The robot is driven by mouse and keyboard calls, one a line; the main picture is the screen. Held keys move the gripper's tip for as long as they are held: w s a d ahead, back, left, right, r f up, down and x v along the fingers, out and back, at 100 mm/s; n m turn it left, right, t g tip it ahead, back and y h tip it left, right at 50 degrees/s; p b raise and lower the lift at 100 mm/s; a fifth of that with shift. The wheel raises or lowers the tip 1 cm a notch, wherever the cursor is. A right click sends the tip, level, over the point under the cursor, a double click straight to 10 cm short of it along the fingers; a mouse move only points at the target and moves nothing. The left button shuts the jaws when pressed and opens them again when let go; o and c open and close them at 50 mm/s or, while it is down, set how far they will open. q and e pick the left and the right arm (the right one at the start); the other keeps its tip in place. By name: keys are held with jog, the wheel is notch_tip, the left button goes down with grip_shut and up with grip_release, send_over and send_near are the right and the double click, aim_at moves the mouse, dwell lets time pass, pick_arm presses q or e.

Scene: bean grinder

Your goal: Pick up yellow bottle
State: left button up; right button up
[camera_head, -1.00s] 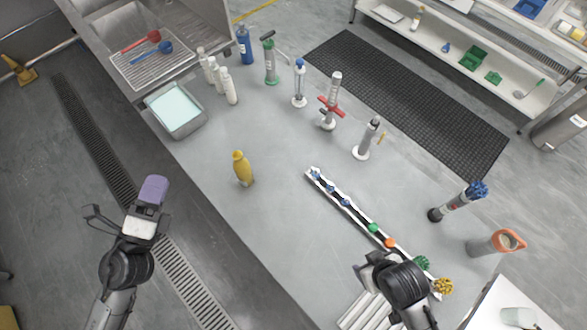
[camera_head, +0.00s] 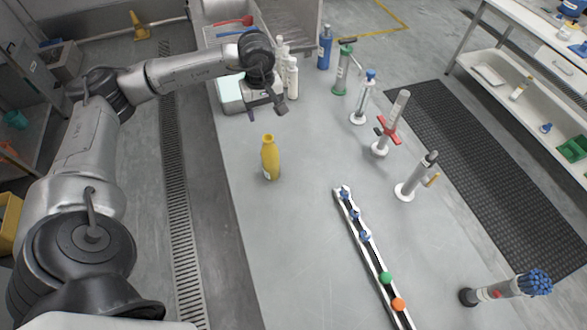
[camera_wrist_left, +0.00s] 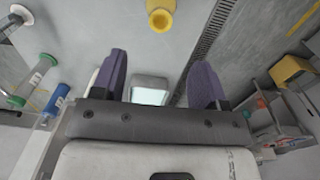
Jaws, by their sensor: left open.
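The yellow bottle (camera_head: 270,160) stands upright on the grey table, left of centre in the head view. It also shows at the top of the left wrist view (camera_wrist_left: 160,15), beyond the fingertips. My left gripper (camera_head: 267,112) is above the table, just behind the bottle in the head view and in front of the tray. Its purple fingers are wide apart with nothing held between them in the left wrist view (camera_wrist_left: 159,76). The gripper is not touching the bottle. My right gripper is out of view.
A shallow tray (camera_head: 231,106) lies behind the gripper, near white bottles (camera_head: 292,78). A blue bottle (camera_head: 325,48), a green-based cylinder (camera_head: 342,72) and other stands line the right side. A long rack (camera_head: 376,258) with coloured pieces lies at front right. Table around the yellow bottle is clear.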

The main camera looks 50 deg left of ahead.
pick_arm(q)
jog(key=f, duration=0.1)
send_over(270, 158)
jog(key=w+a, duration=0.1)
jog(key=a, duration=0.1)
notch_tip(270, 158, down, 13)
jog(key=shift+w+a+r+p, duration=0.15)
jog(key=shift+r+p, duration=0.05)
jog(key=shift+p, duration=0.2)
jog(key=shift+r, duration=0.1)
grip_shut()
dwell(0.4)
